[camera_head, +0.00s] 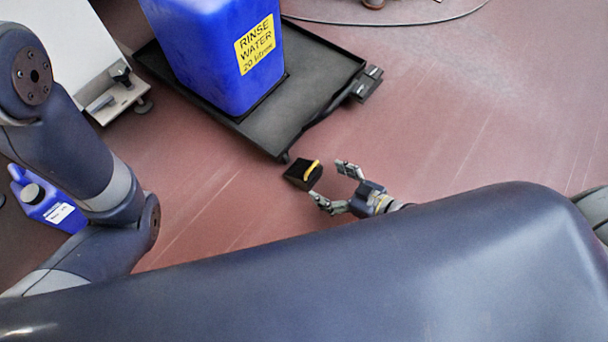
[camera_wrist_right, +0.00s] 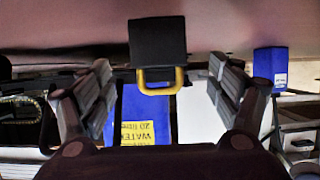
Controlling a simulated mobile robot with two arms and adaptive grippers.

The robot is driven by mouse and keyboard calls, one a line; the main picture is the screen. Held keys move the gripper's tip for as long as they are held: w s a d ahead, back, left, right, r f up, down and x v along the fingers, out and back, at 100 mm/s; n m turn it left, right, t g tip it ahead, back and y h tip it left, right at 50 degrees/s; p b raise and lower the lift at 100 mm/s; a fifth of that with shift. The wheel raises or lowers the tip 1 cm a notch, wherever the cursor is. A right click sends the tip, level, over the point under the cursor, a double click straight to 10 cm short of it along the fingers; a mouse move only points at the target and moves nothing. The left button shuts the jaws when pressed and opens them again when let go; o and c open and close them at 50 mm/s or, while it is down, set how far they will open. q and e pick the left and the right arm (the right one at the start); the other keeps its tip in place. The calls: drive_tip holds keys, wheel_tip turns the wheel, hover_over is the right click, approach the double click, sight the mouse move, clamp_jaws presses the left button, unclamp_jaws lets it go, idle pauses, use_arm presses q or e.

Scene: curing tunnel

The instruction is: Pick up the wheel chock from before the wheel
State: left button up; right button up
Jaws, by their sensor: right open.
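The wheel chock (camera_head: 298,177) is a small black block with a yellow handle (camera_head: 313,169). It rests on the red floor, just off the near corner of the black trolley, where a small wheel (camera_head: 285,157) shows. My right gripper (camera_head: 328,181) is open, with its fingers pointing left towards the handle and nothing between them. In the right wrist view the chock (camera_wrist_right: 157,41) is centred ahead of the open fingers (camera_wrist_right: 158,68), its handle towards me. A small gap appears to remain. My left arm shows at the left; its gripper is out of view.
The black trolley (camera_head: 325,88) carries a large blue rinse water container (camera_head: 215,50). A smaller blue jug (camera_head: 48,205) stands at the far left, near a white cabinet (camera_head: 50,35). A cable (camera_head: 400,24) lies at the back. The floor right of the trolley is clear.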

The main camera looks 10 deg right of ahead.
sight(316, 177)
drive_tip(key=b+x, duration=0.1)
drive_tip(key=x, duration=0.2)
drive_tip(key=shift+w+a+f, duration=0.1)
drive_tip(key=shift+w+f, duration=0.05)
drive_tip(key=shift+w, duration=0.05)
drive_tip(key=shift+b+x, duration=1.65)
drive_tip(key=shift+x, duration=1.05)
drive_tip(key=shift+w, duration=0.1)
drive_tip(key=c, duration=1.4)
